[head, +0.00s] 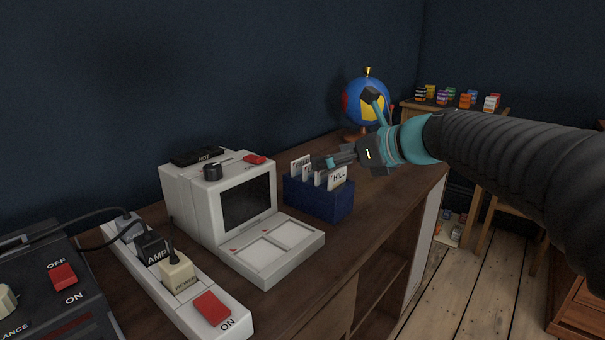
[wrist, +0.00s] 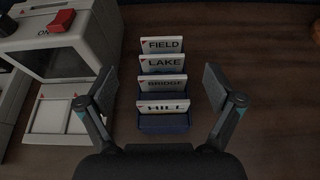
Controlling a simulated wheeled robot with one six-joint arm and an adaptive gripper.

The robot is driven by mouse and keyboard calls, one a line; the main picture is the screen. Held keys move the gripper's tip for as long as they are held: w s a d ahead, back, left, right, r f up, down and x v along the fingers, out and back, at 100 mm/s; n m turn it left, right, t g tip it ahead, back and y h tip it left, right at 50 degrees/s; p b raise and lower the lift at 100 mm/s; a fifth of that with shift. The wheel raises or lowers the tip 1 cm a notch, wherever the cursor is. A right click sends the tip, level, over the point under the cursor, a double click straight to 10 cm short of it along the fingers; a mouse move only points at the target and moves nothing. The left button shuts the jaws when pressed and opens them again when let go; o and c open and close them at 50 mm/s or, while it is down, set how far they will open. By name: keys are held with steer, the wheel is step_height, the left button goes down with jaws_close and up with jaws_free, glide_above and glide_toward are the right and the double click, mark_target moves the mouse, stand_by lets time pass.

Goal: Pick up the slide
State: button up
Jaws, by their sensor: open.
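Several white slides with red corner marks stand upright in a blue slide box (head: 318,199) on the wooden cabinet top. In the wrist view they read, from far to near, FIELD (wrist: 162,45), LAKE (wrist: 163,63), BRIDGE (wrist: 163,84) and HILL (wrist: 164,106). In the head view the HILL slide (head: 337,177) is at the front right of the box. My gripper (wrist: 160,88) is open and empty above the box, its fingers apart to the left and right of the slides. In the head view my gripper (head: 333,161) partly covers the slides.
A white slide viewer (head: 195,205) with a dark screen stands left of the box. A power strip (head: 213,307) with plugs lies further left. A globe (head: 363,103) stands behind the box. The wood right of the box is bare.

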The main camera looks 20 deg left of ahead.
mark_target(301, 160)
steer(key=shift+b+x, duration=0.3)
steer(key=shift+x, duration=3.3)
steer(key=shift+w+r, duration=0.15)
steer(key=c, duration=0.8)
